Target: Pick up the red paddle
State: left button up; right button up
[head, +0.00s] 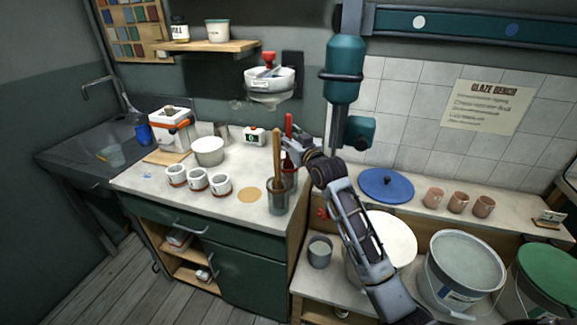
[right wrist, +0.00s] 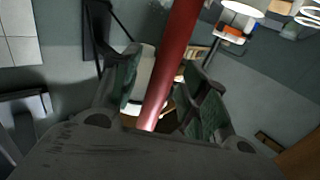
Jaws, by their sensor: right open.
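The red paddle (head: 288,125) stands upright in a grey container (head: 290,178) near the right end of the counter, its lower part hidden inside. A wooden stick (head: 277,150) stands in a similar container (head: 278,199) just in front. My right gripper (head: 292,148) is at the paddle's shaft, above the container rim. In the right wrist view the red shaft (right wrist: 172,70) runs between the two green-padded fingers of the open right gripper (right wrist: 164,62). Whether either finger touches the shaft I cannot tell. My left gripper is not in view.
Several white cups, including one at the right (head: 220,185), and a white bowl (head: 208,151) stand left of the containers. A teal machine (head: 345,80) hangs behind my right arm.

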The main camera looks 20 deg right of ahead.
jog(key=shift+c, duration=0.3)
grip_shut()
jog(key=shift+r, duration=0.2)
